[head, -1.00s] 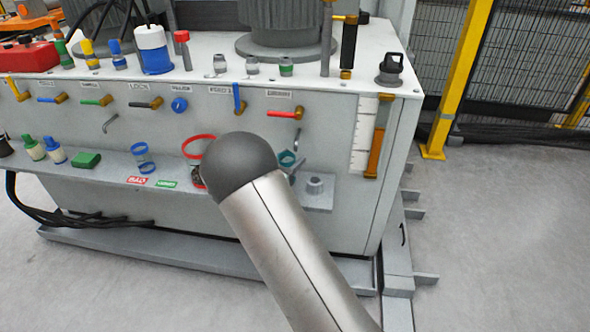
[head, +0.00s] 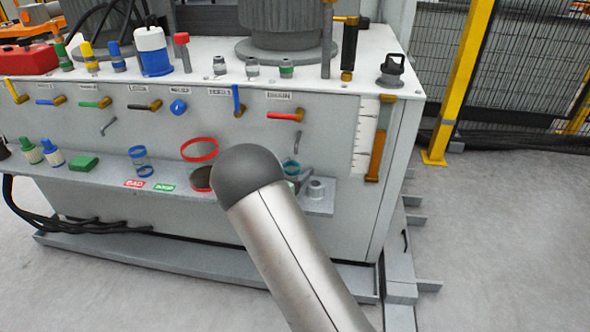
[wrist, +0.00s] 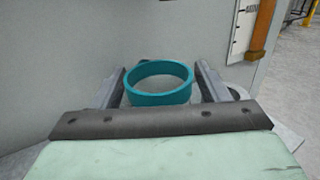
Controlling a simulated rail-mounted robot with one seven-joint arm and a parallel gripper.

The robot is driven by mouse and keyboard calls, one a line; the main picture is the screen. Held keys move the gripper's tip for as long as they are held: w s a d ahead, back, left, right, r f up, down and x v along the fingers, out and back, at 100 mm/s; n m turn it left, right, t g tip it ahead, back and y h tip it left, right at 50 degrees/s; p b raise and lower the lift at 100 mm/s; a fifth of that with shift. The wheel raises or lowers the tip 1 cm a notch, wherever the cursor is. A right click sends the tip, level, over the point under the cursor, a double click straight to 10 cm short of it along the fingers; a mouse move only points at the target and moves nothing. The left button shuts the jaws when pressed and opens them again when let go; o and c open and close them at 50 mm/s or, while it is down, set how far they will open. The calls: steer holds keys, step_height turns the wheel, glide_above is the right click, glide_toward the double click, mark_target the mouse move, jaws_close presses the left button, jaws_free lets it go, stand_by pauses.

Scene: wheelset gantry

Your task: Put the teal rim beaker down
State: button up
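The teal rim beaker (wrist: 160,84) is between the two fingers of my gripper (wrist: 160,88) in the wrist view. Its teal rim faces up, and the fingers lie close against it on both sides. Its lower part is mostly hidden in that view. In the head view the teal rim (head: 291,165) shows just right of my rounded dark arm joint, above the right part of the shelf. The joint hides most of my gripper there. I cannot tell whether the beaker's bottom touches the shelf.
The grey shelf (head: 110,180) runs along the cabinet front. Levers line the panel above.

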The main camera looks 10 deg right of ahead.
steer(key=shift+a+r, duration=0.15)
steer(key=shift+r, duration=0.05)
steer(key=p+v, duration=0.3)
steer(key=v, duration=0.9)
steer(key=s+d+r+m+g+y, duration=0.1)
steer(key=s+d+r+m+g, duration=0.3)
steer(key=s+d+m+g, duration=0.85)
steer(key=s+a+r+m+y, duration=0.1)
steer(key=s+a+m+y, duration=0.2)
steer(key=s+m+y, duration=0.9)
steer(key=s+m, duration=0.2)
steer(key=s, duration=0.8)
steer(key=shift+a+r, duration=0.2)
steer(key=shift+r, duration=0.05)
